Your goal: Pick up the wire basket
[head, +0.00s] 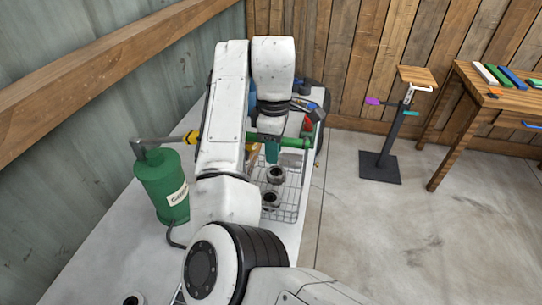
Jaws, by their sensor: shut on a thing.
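The wire basket (292,203) stands on the pale bench top in the middle of the head view, partly behind my arm. Two dark grey ring-shaped parts (272,198) show inside it. My gripper (272,158), with a green body, points down at the basket's far end. It is shut on the basket there. The fingertips and the exact grip on the wire are too small and partly hidden to make out. The basket's left side is hidden by my arm.
A green labelled canister (162,187) with a crank-like handle stands left of my arm. Red and blue items (312,112) crowd the bench behind the gripper. A stand (381,160) and a wooden table (485,95) are at the right; the floor between is clear.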

